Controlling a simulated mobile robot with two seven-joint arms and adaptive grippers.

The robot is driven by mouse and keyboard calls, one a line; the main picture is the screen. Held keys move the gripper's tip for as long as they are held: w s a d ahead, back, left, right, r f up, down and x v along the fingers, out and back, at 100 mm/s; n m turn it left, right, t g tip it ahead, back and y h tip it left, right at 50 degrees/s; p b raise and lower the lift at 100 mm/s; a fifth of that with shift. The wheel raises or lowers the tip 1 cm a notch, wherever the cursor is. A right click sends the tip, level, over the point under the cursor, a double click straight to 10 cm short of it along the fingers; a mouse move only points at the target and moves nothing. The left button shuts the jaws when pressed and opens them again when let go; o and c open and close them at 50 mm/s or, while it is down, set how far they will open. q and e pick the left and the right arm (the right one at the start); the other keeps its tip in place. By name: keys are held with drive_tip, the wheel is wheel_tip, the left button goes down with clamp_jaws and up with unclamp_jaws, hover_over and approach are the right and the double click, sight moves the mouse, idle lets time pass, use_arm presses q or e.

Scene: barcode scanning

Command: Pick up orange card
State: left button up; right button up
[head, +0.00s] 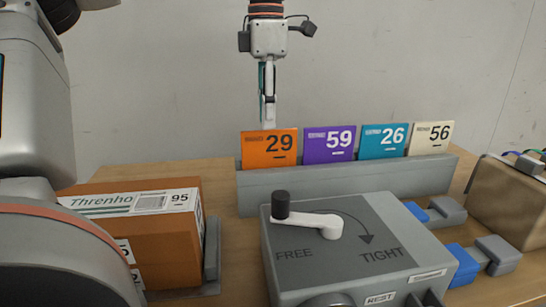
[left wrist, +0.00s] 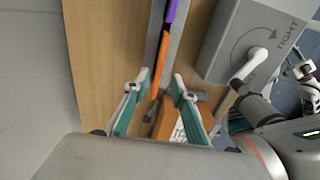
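The orange card (head: 269,147), marked 29, stands upright in the leftmost place of a grey rack (head: 340,185). My left gripper (head: 268,112) hangs straight down above this card, seen edge-on in the head view. In the left wrist view its fingers (left wrist: 161,76) are spread, with the thin top edge of the orange card (left wrist: 160,68) running between the tips. They do not appear closed on it. Part of what looks like my right arm's end (left wrist: 302,70) shows at the right of the wrist view; its fingers cannot be made out.
Purple (head: 329,144), teal (head: 383,141) and cream (head: 432,138) cards stand right of it. An orange box (head: 165,245) is front left. A grey device (head: 350,240) with a crank stands before the rack. A brown box (head: 510,200) is at the right.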

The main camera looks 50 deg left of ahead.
sight(269, 133)
use_arm(q)
drive_tip(key=f, duration=0.1)
drive_tip(key=f+b, duration=0.1)
drive_tip(key=f, duration=0.3)
drive_tip(key=shift+w+b, duration=0.3)
drive_tip(key=shift+w, duration=0.1)
drive_tip(key=shift+s, duration=0.1)
use_arm(e)
drive_tip(key=shift+w+a+r+m, duration=0.35)
drive_tip(key=shift+a+r+m, duration=0.1)
drive_tip(key=shift+a, duration=0.2)
use_arm(q)
drive_tip(key=shift+r, duration=0.1)
clamp_jaws()
